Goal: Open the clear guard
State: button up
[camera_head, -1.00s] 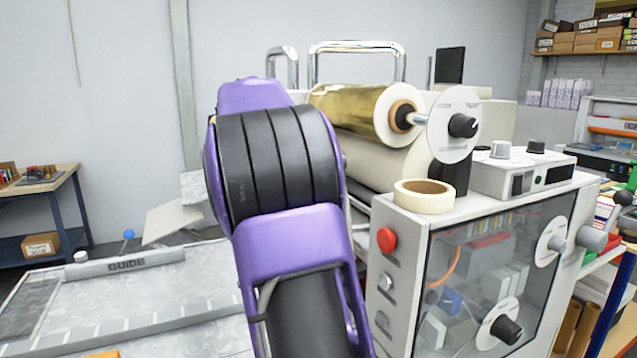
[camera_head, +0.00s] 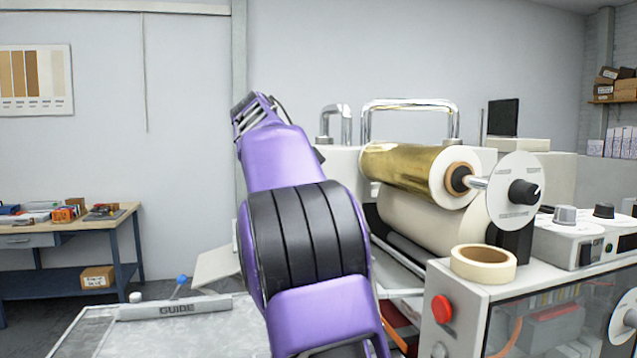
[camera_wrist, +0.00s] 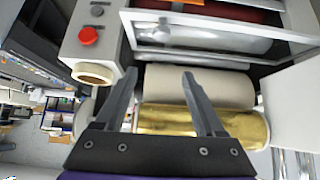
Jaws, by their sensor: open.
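A clear panel in a pale frame, which looks like the clear guard (camera_wrist: 205,42), lies across the top of the wrist view, on the machine beyond the rolls. I cannot tell whether it is shut. My gripper (camera_wrist: 159,74) is open and empty in the wrist view. Its fingers reach over the gold foil roll (camera_wrist: 205,121) toward the cream roll (camera_wrist: 200,87), short of the panel. The gold roll also shows in the head view (camera_head: 405,170); my fingers cannot be made out there.
A tape roll (camera_head: 483,263) and a red button (camera_head: 442,309) are on the machine's near end; they also show in the wrist view. Chrome bars (camera_head: 410,105) rise behind the rolls. A guide bed (camera_head: 175,307) lies left, and a workbench (camera_head: 75,230) stands farther left.

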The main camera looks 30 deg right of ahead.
jog(key=shift+v, duration=2.8)
